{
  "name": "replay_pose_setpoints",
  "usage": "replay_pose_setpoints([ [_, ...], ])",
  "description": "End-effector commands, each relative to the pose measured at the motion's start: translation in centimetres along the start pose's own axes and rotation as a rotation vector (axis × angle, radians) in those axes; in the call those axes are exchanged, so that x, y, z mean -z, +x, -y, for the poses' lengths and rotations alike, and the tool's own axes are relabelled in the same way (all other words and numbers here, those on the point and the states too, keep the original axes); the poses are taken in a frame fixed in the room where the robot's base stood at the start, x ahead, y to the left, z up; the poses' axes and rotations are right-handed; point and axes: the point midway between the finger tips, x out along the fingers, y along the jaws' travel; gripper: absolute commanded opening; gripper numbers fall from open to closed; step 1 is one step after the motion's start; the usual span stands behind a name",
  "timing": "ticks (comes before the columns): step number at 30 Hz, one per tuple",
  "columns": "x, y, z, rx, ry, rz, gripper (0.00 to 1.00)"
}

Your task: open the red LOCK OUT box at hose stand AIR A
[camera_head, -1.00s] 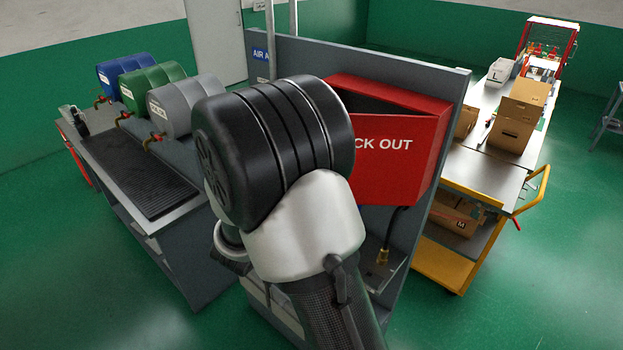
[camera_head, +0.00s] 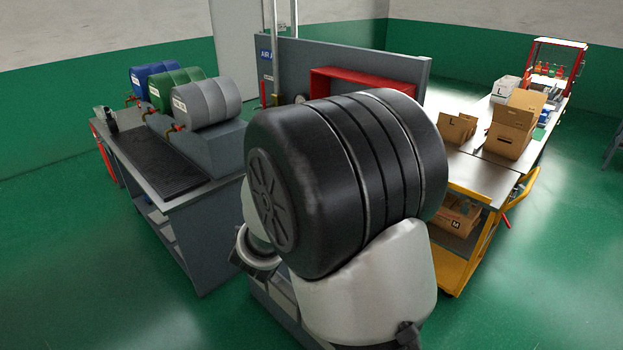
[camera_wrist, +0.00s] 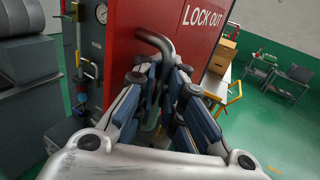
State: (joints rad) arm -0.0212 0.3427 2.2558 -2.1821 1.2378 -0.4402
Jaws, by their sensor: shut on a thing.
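The red LOCK OUT box (camera_head: 365,80) is on the grey panel at AIR A. In the head view its red frame and inside show above my arm, and its lettered front is hidden behind the arm. In the wrist view the red front (camera_wrist: 195,45) with white LOCK OUT letters fills the upper middle. A dark bent handle (camera_wrist: 157,40) stands out from it. My gripper (camera_wrist: 160,70) is shut on this handle, its fingers close to the red front. The exact contact is partly hidden by the fingers. My gripper is hidden in the head view.
The grey panel (camera_head: 400,68) has a blue AIR A sign (camera_head: 266,55). A pressure gauge (camera_wrist: 101,13) and pipe fittings stand left of the box. Several drums (camera_head: 205,102) lie on a bench at left. A yellow cart (camera_head: 455,265) with cartons stands at right.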

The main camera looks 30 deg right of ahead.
Motion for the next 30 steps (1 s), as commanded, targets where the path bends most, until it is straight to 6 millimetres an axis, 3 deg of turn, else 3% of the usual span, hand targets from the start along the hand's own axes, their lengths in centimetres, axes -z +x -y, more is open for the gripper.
replay_pose_setpoints([
  [17,0.05,-0.01,-0.13,-0.006,0.003,-0.002,0.00],
  [18,0.06,-0.01,-0.13,-0.005,0.003,-0.002,0.10],
  [21,0.06,0.01,-0.09,-0.005,0.002,-0.002,0.17],
  [30,0.02,0.05,0.02,-0.002,0.001,-0.001,0.18],
])
